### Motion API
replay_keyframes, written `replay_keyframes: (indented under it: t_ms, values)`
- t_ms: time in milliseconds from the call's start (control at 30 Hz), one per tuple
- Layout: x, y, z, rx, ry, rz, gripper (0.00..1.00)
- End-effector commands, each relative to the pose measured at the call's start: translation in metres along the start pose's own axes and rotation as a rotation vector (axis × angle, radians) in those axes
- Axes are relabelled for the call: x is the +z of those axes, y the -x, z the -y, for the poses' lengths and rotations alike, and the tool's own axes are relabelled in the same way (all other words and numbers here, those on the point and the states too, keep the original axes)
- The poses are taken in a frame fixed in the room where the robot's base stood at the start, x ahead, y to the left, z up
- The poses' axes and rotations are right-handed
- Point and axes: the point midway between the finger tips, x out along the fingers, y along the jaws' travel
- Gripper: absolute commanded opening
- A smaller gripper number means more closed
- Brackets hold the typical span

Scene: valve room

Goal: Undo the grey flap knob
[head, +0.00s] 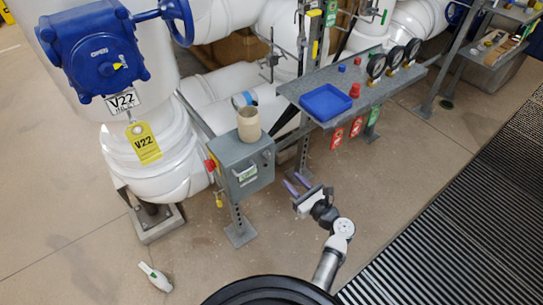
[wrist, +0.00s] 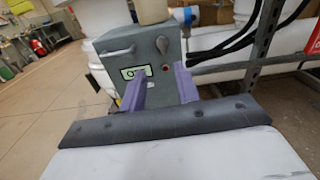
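A grey box (head: 240,168) stands on a post, and its front face also shows in the wrist view (wrist: 120,62). A small grey knob (wrist: 162,45) sits on the right part of that face, above a small red spot. A bar handle (wrist: 117,53) is at the upper left, and a green-edged label (wrist: 137,72) is below it. My gripper (head: 294,181) is in front and to the right of the box, its two purple fingers spread and empty. In the wrist view the fingers (wrist: 160,88) point at the box face, below the knob and apart from it.
A beige cup (head: 249,124) stands on the box. A red button (head: 210,164) is on its left side. A grey shelf (head: 390,88) with a blue tray (head: 326,102) and gauges is to the right. A white-and-green bottle (head: 154,277) lies on the otherwise open floor at left.

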Motion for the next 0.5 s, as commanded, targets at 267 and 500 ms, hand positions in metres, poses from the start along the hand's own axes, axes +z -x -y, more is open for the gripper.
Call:
replay_keyframes:
  t_ms: [267, 500]
  values:
    - [-0.002, -0.017, 0.003, -0.002, -0.046, 0.01, 0.32]
    - [0.0, -0.07, 0.003, -0.002, -0.045, 0.012, 0.32]
